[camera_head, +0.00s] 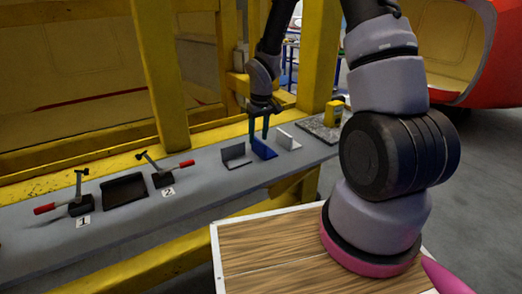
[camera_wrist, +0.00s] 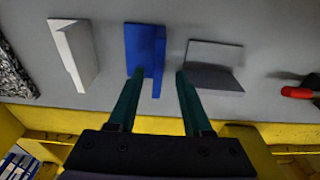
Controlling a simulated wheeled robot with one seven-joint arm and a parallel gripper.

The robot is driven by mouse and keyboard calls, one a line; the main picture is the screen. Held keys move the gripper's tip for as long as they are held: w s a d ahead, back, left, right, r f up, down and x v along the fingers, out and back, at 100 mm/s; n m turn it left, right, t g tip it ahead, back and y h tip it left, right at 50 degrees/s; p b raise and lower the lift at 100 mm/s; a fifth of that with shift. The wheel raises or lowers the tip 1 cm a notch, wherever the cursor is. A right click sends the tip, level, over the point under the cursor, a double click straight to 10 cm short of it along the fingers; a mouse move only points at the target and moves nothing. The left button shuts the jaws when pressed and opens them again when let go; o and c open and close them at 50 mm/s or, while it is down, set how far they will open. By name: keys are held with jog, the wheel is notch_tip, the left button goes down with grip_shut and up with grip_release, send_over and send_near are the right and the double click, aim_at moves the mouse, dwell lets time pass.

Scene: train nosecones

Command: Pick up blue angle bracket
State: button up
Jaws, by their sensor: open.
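The blue angle bracket (camera_head: 265,150) stands on the grey shelf between a grey bracket and a white bracket. In the wrist view the blue bracket (camera_wrist: 146,42) is at top centre, with one flange reaching down between the fingers. My gripper (camera_head: 258,136) points down at the blue bracket. In the wrist view my gripper (camera_wrist: 160,73) is open, its two teal fingers apart. The left finger's tip overlaps the lower part of the bracket in the picture. The right finger is clear of it to the right. I cannot tell whether either finger touches it.
The grey bracket (camera_head: 235,156) and the white bracket (camera_head: 288,140) stand close on either side. Toggle clamps with red handles (camera_head: 75,200) and a dark tray (camera_head: 125,191) are farther left on the shelf (camera_head: 200,205). A yellow block (camera_head: 333,113) stands at right. Yellow frame posts (camera_head: 158,75) rise behind.

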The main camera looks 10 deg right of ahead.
aim_at(259, 141)
jog(key=shift+w+f, duration=0.15)
jog(key=shift+f, duration=1.9)
jog(key=shift+f, duration=0.25)
jog(key=shift+c, duration=0.3)
grip_shut()
